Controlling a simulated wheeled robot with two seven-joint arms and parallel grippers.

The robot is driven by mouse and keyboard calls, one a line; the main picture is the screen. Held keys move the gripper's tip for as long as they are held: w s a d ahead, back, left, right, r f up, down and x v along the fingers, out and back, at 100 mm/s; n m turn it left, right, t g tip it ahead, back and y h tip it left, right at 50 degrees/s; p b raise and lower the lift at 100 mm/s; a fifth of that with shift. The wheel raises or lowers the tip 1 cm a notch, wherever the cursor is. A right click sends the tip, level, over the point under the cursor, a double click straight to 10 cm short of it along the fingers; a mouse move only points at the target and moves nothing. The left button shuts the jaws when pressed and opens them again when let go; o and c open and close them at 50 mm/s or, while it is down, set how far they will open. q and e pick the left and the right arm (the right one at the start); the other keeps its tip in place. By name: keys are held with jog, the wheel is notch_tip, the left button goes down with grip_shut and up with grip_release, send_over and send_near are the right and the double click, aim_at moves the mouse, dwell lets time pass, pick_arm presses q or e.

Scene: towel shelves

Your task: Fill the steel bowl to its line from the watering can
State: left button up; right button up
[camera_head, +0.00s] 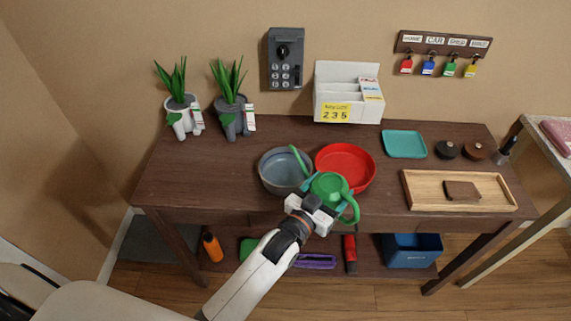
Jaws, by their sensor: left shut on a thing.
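The steel bowl (274,177), grey-blue and round, stands on the dark wooden table near its middle. The green watering can (328,184) is held at the front edge of the red bowl, and its thin spout reaches up and left over the right side of the steel bowl. My left gripper (320,206) is shut on the watering can, just right of and in front of the steel bowl. I cannot make out the fill line, the water level or any stream. My right gripper is not in view.
A red bowl (356,161) stands close right of the steel bowl, partly behind the can. A teal tray (404,144) and a wooden tray (421,189) lie to the right. Two potted plants (182,101) stand at the back left. The table's left part is clear.

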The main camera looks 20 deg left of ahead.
pick_arm(q)
jog(key=shift+f+b, duration=0.35)
jog(key=shift+b, duration=0.05)
jog(key=shift+r, duration=0.15)
jog(key=shift+r+n+p, duration=0.55)
jog(key=shift+n+p, duration=0.05)
jog(key=shift+n, duration=0.3)
jog(key=shift+w+a+f+n+g, duration=0.1)
jog(key=shift+a+f+n+g, duration=0.1)
jog(key=shift+n, duration=0.2)
jog(key=shift+w+a+f+n+g, duration=0.1)
jog(key=shift+n+g, duration=0.1)
jog(key=shift+n, duration=0.2)
jog(key=shift+w+a+r+n+g+p, duration=0.1)
jog(key=shift+a+r+n+g+p, duration=0.1)
jog(key=shift+r+n+p, duration=0.25)
jog(key=shift+w+a+r+n+g+p, duration=0.15)
jog(key=shift+r+n, duration=0.2)
jog(key=shift+r, duration=0.3)
jog(key=shift+s+f, duration=0.1)
jog(key=shift+f, duration=0.15)
jog(key=shift+r, duration=0.15)
